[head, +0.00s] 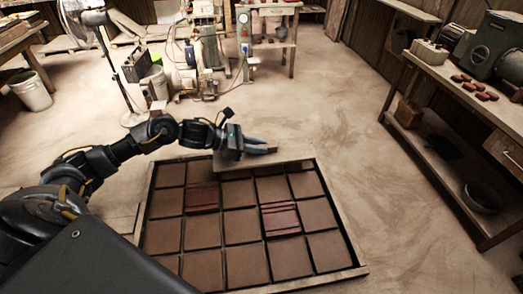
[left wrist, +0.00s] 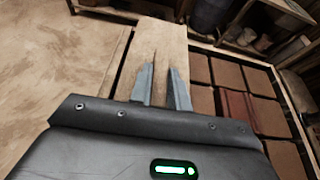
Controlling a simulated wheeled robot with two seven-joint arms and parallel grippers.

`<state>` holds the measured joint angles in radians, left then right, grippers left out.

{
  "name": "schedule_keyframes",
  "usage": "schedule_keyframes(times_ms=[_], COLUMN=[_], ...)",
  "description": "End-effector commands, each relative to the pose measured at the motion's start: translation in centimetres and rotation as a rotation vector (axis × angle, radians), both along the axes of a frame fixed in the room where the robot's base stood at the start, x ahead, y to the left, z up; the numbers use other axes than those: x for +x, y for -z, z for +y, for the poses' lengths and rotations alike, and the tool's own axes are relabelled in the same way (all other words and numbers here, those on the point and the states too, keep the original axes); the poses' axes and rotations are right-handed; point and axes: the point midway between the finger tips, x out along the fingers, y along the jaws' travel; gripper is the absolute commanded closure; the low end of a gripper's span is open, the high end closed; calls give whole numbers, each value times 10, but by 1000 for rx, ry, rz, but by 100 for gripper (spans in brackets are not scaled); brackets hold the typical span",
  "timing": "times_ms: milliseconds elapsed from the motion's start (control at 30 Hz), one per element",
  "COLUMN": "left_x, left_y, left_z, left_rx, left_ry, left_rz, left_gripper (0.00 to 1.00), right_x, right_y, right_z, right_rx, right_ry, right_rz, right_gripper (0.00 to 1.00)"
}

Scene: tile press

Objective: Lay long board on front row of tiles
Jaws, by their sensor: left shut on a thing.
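The long board (head: 290,153) is pale wood and stretches along the far edge of the tile frame (head: 357,271). My left gripper (head: 276,148) is shut on the board; its fingers point right along it. In the left wrist view the board (left wrist: 163,38) runs away between and beyond the fingers (left wrist: 161,75). Brown square tiles (head: 242,226) fill the frame in rows, also seen in the left wrist view (left wrist: 228,74). The board hides part of the far row. Whether it touches the tiles cannot be told. My right gripper is not in view.
Dark red ridged pieces (head: 203,197) (head: 281,219) sit among the brown tiles. A workbench (head: 440,85) with a green machine (head: 492,45) stands at the right. A fan (head: 85,18) and a white bucket (head: 30,92) are at the left.

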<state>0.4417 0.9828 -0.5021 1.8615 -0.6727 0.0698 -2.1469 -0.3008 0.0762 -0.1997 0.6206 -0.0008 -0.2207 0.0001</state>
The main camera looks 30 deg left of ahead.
Motion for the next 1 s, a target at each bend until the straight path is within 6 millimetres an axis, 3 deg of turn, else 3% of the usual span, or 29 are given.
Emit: schedule_keyframes(times_ms=[200, 400, 700, 1000], left_x=[16, 20, 22, 22], left_y=[17, 22, 54, 57], left_z=[-2, -3, -3, -3], left_rx=[-2, -1, -1, 0], left_ry=[-1, -1, -1, 0], left_rz=[-3, -2, -3, -4], left_gripper=[100, 100, 100, 100], right_x=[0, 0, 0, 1], right_y=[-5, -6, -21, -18], right_z=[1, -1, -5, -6], right_rx=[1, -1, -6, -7], right_ry=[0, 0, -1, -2], right_rz=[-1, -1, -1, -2], right_gripper=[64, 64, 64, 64])
